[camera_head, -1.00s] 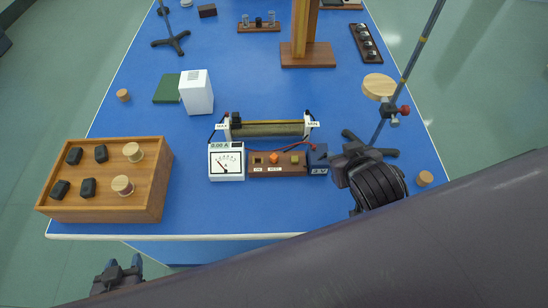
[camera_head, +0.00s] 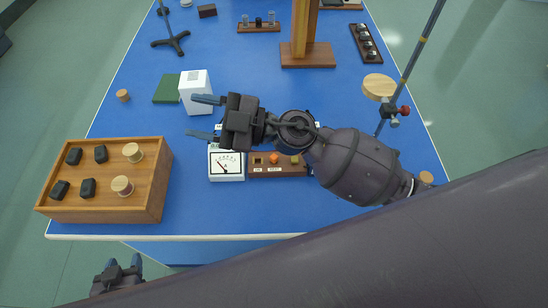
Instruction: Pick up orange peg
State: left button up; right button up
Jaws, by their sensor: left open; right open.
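The orange peg (camera_head: 274,158) stands in a brown wooden block (camera_head: 281,171) near the front middle of the blue table. A yellowish peg (camera_head: 295,159) is beside it, close to my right arm. My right gripper (camera_head: 195,117) is open and empty, pointing left, with its fingers above the table between the white box and the meter. It is up and to the left of the orange peg. My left gripper (camera_head: 123,263) is open and empty, low at the left, in front of the table's front edge.
The white meter (camera_head: 226,163) stands left of the block. The white box (camera_head: 197,92) is near my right fingers. A wooden case (camera_head: 140,203) with dark blocks and round pegs is at the front left. My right arm hides the slide resistor and the stand's base.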

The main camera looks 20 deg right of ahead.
notch_tip(320, 180, down, 5)
jog(key=s+a+n+g+h, duration=0.2)
jog(key=n+g+h, duration=0.15)
jog(key=g, duration=0.25)
jog(key=g+h, duration=0.1)
jog(key=h, duration=1.5)
send_over(274, 156)
notch_tip(274, 156, down, 12)
jog(key=shift+m+y, duration=0.25)
jog(key=shift+m, duration=0.1)
notch_tip(274, 156, down, 5)
jog(key=shift+a, duration=0.15)
notch_tip(274, 156, down, 4)
jog(key=shift+f+p, duration=0.15)
jog(key=shift+p, duration=0.3)
jog(key=shift+f, duration=0.55)
jog(key=shift+c, duration=0.5)
